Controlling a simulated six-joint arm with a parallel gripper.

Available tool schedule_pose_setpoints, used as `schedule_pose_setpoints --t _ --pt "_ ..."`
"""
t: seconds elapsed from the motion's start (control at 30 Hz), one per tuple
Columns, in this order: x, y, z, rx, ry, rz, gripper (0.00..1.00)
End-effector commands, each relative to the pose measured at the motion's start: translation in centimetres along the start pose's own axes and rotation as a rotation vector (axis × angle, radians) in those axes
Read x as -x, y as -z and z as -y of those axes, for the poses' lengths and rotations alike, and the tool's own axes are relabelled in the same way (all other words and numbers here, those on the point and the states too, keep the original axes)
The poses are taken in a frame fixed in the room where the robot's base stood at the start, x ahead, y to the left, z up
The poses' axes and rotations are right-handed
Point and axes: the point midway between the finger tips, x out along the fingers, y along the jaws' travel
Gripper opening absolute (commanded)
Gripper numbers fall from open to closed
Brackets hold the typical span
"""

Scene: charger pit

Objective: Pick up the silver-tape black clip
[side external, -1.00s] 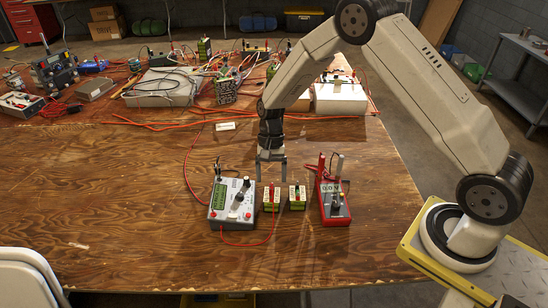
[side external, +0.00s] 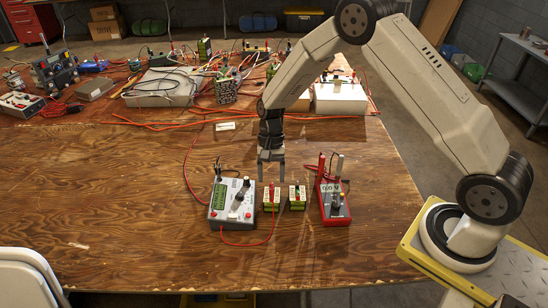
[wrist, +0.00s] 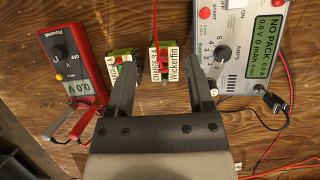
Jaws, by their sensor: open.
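A small dark clip (wrist: 273,101) with a pale metallic end and a dark lead is at the charger's edge in the wrist view. In the side view a dark upright clip (side external: 217,170) is at the far edge of the charger; I cannot make out silver tape on it. A red clip (side external: 321,161) and a greyish clip (side external: 339,166) stand at the far end of the red meter; any tape there is too small to tell. My gripper (side external: 272,170) points down, open and empty, just behind the green battery packs. In the wrist view my gripper (wrist: 162,62) spans the Wickerfin pack.
The grey charger (side external: 231,203) and red meter (side external: 335,204) flank two green packs, the left one (side external: 271,200) and the right one (side external: 297,198). A red lead (side external: 246,243) loops before the charger. Equipment and wires fill the table's far side; the left front is bare wood.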

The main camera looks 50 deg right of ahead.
Motion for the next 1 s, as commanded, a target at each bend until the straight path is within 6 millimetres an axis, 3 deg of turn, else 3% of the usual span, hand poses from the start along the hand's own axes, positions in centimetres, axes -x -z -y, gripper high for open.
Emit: schedule_pose_setpoints --t 0.47,0.67,1.0 --pt "0.1 0.4 0.7 0.078 0.018 -0.019 0.68" --pt "0.3 1.4 2.5 0.280 0.058 -0.075 0.68" --pt "1.3 3.7 6.7 0.758 0.109 -0.238 0.68"
